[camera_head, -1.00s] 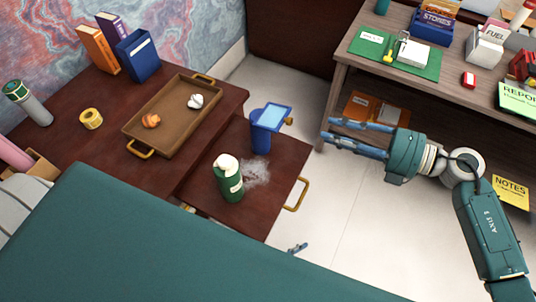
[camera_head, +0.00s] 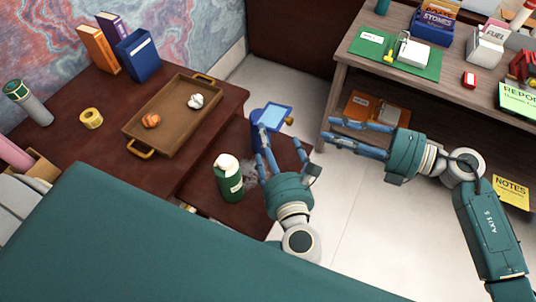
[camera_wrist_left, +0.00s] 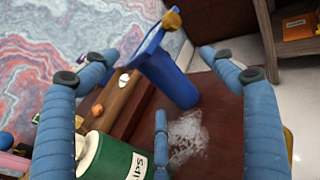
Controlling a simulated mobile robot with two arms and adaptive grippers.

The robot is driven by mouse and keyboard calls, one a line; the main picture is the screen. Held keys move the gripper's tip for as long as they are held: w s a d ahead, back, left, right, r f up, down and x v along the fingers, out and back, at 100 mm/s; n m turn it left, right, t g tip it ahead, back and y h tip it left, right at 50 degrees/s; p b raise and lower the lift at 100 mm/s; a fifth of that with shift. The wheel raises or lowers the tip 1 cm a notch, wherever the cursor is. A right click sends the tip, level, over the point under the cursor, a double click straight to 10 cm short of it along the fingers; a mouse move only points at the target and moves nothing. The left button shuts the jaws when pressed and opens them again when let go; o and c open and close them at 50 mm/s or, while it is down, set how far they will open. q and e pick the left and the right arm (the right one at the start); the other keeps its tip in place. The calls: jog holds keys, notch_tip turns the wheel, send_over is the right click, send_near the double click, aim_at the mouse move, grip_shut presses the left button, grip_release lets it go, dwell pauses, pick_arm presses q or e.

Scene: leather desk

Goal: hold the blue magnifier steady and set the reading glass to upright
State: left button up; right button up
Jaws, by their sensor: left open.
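The blue magnifier (camera_head: 256,136) stands upright on a dark red wooden lower surface. Its pale blue reading glass (camera_head: 275,117) is a tilted pane at the top with a gold knob beside it. In the left wrist view the magnifier (camera_wrist_left: 178,85) leans in the picture and its glass is seen nearly edge-on. My left gripper (camera_head: 281,150) is open, its fingers pointing at the magnifier from the near side. It partly covers the magnifier's lower body; I cannot tell whether they touch. My right gripper (camera_head: 328,129) is open and empty over the floor to the right.
A green bottle (camera_head: 228,180) with a white top stands just left of my left gripper, near a pale smudge (camera_wrist_left: 187,135). A wooden tray (camera_head: 135,128) lies on the higher desk. A shelf unit (camera_head: 345,55) stands behind my right gripper. Pale floor is clear between.

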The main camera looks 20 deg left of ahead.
aim_at(259, 139)
pick_arm(q)
jog(key=w+a+f+n+g, duration=0.1)
jog(key=w+a+f, duration=0.1)
jog(key=w+a+f+n+g, duration=0.1)
jog(key=w+a+f, duration=0.1)
jog(key=w+a+f+g, duration=0.1)
jog(key=a+f, duration=0.1)
jog(key=a, duration=0.1)
jog(key=shift+w+f+n, duration=0.25)
jog(key=shift+w+n, duration=0.15)
